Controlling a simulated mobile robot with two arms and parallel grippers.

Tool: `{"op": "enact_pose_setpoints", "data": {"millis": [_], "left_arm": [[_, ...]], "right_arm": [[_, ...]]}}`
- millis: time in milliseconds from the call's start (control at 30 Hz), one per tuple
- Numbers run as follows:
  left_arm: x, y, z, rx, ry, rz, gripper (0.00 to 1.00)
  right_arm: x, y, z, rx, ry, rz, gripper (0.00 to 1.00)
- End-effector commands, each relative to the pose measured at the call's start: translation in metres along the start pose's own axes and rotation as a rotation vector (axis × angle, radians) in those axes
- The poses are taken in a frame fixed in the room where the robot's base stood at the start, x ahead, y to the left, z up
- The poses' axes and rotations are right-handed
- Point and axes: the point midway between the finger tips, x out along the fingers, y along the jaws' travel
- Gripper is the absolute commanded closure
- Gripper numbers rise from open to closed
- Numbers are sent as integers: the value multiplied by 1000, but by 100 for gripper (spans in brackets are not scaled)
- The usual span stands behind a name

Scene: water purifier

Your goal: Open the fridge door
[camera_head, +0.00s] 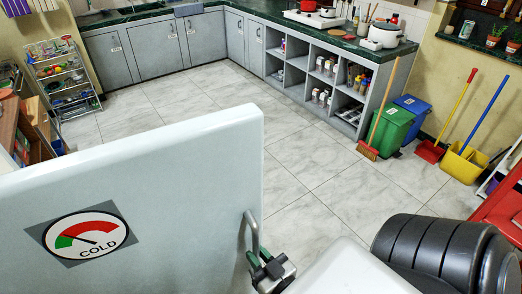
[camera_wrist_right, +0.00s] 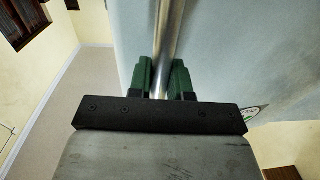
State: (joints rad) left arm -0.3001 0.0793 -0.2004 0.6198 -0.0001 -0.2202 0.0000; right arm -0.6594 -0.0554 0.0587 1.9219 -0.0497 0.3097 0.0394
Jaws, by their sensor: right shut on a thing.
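The fridge door (camera_head: 150,165) is a large pale panel across the lower left of the head view, with a "COLD" gauge sticker (camera_head: 86,235) on its face. A metal bar handle (camera_head: 251,230) stands at its right edge. My right gripper (camera_head: 262,262) is at the handle's lower part, its green fingers on either side of the bar. The right wrist view shows the handle (camera_wrist_right: 167,45) running between the two green fingers (camera_wrist_right: 163,78), shut on it, with the door surface (camera_wrist_right: 240,60) behind. The fridge body is not clearly visible. My left gripper is not in view.
Tiled floor (camera_head: 330,185) lies open beyond the door. Grey cabinets (camera_head: 165,45) and open shelves (camera_head: 318,80) line the back. Green (camera_head: 392,130) and blue (camera_head: 415,112) bins, a broom (camera_head: 377,120) and a yellow bucket (camera_head: 463,163) stand at the right. A wire rack (camera_head: 65,80) stands at left.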

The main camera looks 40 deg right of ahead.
Motion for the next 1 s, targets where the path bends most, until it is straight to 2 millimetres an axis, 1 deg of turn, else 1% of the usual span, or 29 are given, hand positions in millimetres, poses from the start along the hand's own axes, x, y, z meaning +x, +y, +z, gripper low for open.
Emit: {"op": "enact_pose_setpoints", "data": {"millis": [133,500,533,667,700,1000], "left_arm": [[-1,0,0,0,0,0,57],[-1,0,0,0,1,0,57],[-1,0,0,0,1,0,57],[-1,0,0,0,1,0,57],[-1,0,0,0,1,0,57],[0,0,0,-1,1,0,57]], "right_arm": [[-1,-4,-1,1,2,-6,100],[-1,-5,0,1,2,-8,100],[-1,-5,0,1,2,-8,80],[-1,-4,0,1,2,-7,60],[-1,-4,0,1,2,-7,57],[-4,-4,0,0,0,-6,57]]}}
